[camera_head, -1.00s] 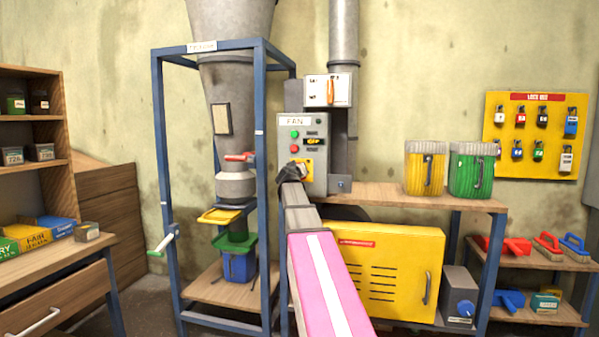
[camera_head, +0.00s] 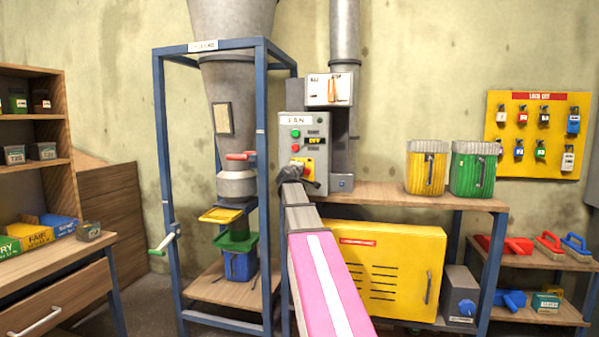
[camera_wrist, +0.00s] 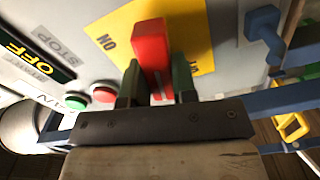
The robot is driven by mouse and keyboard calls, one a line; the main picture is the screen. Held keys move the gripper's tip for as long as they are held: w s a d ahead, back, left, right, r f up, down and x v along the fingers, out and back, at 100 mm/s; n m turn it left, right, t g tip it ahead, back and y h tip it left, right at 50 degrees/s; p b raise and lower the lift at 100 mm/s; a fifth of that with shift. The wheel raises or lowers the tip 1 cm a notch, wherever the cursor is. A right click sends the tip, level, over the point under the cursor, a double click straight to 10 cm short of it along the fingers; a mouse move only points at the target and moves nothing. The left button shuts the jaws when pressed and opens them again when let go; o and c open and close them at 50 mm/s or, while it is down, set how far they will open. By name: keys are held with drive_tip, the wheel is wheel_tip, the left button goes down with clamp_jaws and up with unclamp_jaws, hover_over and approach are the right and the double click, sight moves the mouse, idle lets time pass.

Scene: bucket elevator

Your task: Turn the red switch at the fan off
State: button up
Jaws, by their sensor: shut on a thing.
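The grey fan box (camera_head: 290,131) is on the column behind the bench, with a FAN label, a green and a red button, and a display reading OFF (camera_wrist: 20,55). On its yellow plate (camera_wrist: 198,30) is the red switch (camera_wrist: 152,42), which fills the gap between my fingers. My gripper (camera_wrist: 157,68) is shut on the red switch. In the head view my gripper (camera_head: 294,171) covers most of the yellow plate and hides the switch. An ON mark shows on the plate; the other mark is partly covered by a finger.
A blue frame (camera_head: 163,140) with a hopper stands left of my arm. A bench (camera_head: 380,196) with yellow and green containers is at the right, above a yellow machine cover (camera_head: 390,262). A blue part (camera_wrist: 262,25) sticks out near the box in the wrist view.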

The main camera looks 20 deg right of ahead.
drive_tip(key=shift+f+n, duration=0.15)
drive_tip(key=shift+n, duration=1.05)
drive_tip(key=o, duration=0.9)
drive_tip(key=v, duration=1.1)
drive_tip(key=shift+w, duration=0.1)
